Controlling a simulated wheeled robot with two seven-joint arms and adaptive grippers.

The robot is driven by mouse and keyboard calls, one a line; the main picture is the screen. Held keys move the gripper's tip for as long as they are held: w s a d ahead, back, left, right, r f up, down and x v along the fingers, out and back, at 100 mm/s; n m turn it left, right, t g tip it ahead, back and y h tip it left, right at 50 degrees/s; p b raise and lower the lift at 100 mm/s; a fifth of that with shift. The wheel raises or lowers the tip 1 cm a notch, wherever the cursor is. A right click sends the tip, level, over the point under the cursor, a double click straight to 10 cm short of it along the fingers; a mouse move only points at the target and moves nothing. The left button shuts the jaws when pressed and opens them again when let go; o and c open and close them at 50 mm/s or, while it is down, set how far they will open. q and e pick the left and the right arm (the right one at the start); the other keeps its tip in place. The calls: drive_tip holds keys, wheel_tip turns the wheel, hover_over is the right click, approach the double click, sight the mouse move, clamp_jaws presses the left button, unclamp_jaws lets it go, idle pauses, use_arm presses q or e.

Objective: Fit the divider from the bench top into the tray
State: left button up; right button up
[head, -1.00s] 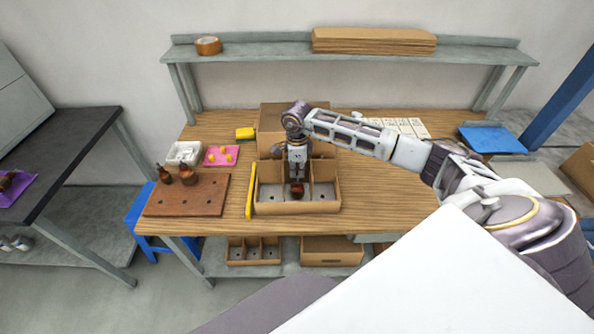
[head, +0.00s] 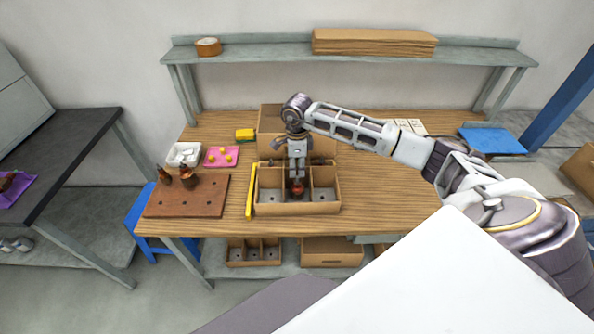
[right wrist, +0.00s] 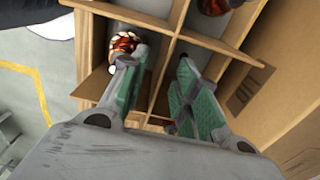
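A cardboard tray (head: 300,208) sits near the bench's front edge, with upright partitions making compartments. In the right wrist view a partition strip (right wrist: 172,50) crosses another strip near my fingers. No loose divider can be made out for certain on the bench. A copper-wound armature (head: 297,188) is in the tray's middle area below the gripper; in the right wrist view an armature (right wrist: 125,42) is close to the left finger's tip. My left gripper is out of view.
A yellow strip (head: 249,191) lies left of the tray. Further left are a brown board (head: 190,204) with dark armatures, a white bin (head: 184,148) and a pink tray (head: 213,163). A cardboard box (head: 268,122) stands behind the tray. The bench's right side is fairly clear.

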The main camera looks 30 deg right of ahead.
wheel_tip(320, 180, up, 10)
drive_tip(key=shift+f, duration=0.25)
idle(1.0)
wheel_tip(320, 180, up, 12)
idle(0.8)
drive_tip(key=shift+a, duration=0.1)
idle(0.4)
